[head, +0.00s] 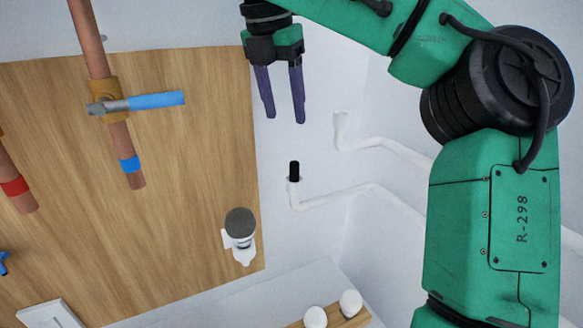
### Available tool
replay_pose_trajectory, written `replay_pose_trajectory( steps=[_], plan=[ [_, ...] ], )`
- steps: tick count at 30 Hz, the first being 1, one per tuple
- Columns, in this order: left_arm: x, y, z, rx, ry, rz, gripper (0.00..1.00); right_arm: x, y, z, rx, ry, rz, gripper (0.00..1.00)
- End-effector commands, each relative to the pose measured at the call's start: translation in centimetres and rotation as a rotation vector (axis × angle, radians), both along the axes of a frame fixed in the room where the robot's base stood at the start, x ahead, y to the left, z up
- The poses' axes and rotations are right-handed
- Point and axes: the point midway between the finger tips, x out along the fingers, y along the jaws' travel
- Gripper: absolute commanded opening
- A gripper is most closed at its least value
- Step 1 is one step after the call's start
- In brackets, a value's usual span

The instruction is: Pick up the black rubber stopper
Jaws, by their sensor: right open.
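The black rubber stopper (294,171) is a small dark cylinder. It sits upright at the open end of a white pipe (325,199) in the middle of the head view. My right gripper (284,118) is open and empty, with its two purple fingers pointing down in the picture. Its fingertips show above the stopper in the picture and apart from it. Nothing hides the stopper. My left gripper does not show.
A second white pipe (385,146) runs just right of the stopper. A wooden panel (200,205) at left bears copper pipes (93,40), a blue-handled valve (150,101) and a grey-topped white fitting (240,235). White round objects (315,317) stand on a wooden board below.

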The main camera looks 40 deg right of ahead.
Motion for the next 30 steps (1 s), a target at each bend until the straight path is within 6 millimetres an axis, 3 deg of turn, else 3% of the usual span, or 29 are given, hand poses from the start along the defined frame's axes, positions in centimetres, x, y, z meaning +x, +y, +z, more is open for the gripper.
replay_pose_trajectory(
  steps=[1,6,11,14,19,26,30],
  plan=[
    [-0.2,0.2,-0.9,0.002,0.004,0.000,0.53,0.0,-0.3,-1.8,0.003,0.002,0.003,0.59],
    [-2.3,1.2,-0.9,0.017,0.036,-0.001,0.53,0.3,-1.4,-5.7,0.002,0.001,0.002,0.59],
    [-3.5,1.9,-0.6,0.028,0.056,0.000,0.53,0.5,-2.0,-7.7,0.001,0.000,-0.001,0.59],
    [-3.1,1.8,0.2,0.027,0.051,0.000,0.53,0.8,-2.5,-9.1,0.003,0.002,0.001,0.59],
    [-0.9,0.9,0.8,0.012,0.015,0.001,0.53,1.1,-3.3,-12.0,0.001,0.000,-0.001,0.59],
    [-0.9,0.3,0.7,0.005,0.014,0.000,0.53,1.1,-3.4,-12.5,-0.001,-0.002,-0.003,0.59],
    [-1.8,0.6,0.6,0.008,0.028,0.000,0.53,1.1,-3.4,-12.5,-0.001,-0.002,-0.003,0.06]
  ],
)
